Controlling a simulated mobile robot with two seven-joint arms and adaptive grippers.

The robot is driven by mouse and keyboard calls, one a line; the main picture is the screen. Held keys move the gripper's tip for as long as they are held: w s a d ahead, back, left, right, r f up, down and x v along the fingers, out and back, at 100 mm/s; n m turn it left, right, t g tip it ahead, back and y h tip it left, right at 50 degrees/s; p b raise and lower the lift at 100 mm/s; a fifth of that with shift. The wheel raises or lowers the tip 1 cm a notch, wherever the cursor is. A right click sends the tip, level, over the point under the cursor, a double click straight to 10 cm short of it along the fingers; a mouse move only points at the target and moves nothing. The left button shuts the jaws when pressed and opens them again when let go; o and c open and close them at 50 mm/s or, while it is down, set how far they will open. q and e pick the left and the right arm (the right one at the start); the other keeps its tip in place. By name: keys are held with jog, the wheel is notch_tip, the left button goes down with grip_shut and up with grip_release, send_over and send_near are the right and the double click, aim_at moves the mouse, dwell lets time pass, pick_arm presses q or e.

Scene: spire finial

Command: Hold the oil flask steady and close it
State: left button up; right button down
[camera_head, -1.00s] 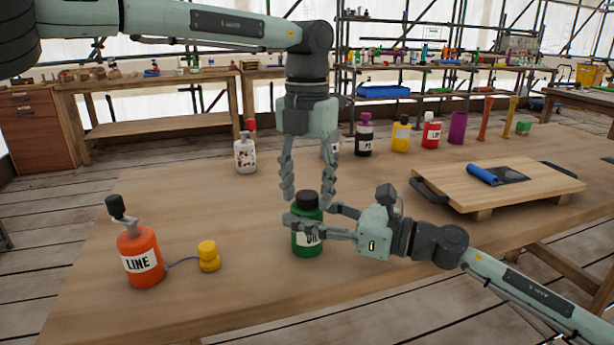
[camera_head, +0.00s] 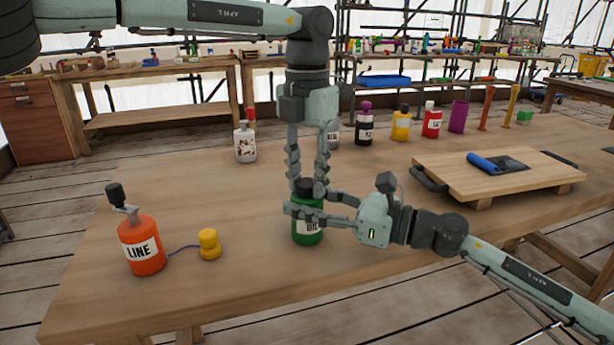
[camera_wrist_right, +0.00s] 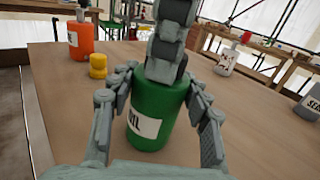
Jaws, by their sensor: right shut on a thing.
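The green oil flask (camera_head: 308,235) stands upright on the table, with a white label and a dark cap (camera_head: 306,186) at its top. My right gripper (camera_head: 305,213) is shut around the flask's upper body from the right. In the right wrist view its two fingers flank the green flask (camera_wrist_right: 158,112). My left gripper (camera_head: 308,188) points straight down over the flask, its fingertips on either side of the cap. Whether they touch the cap is too small to tell. In the right wrist view the left gripper's fingers hide the cap.
An orange LINE bottle (camera_head: 141,247) and a yellow capped piece (camera_head: 209,244) stand at the left. A white bottle (camera_head: 245,145) is behind. Several bottles line the back. A wooden board (camera_head: 500,175) with dark handles lies at the right. The front table area is clear.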

pick_arm(q)
jog(key=o, duration=0.5)
jog(key=shift+r, duration=0.1)
notch_tip(320, 180, up, 12)
jog(key=shift+f, duration=0.1)
pick_arm(e)
jog(key=c, duration=0.6)
grip_release()
jog(key=shift+c, duration=0.2)
jog(key=v, duration=1.2)
pick_arm(q)
jog(key=shift+s, duration=0.1)
pick_arm(e)
jog(key=shift+s, duration=0.15)
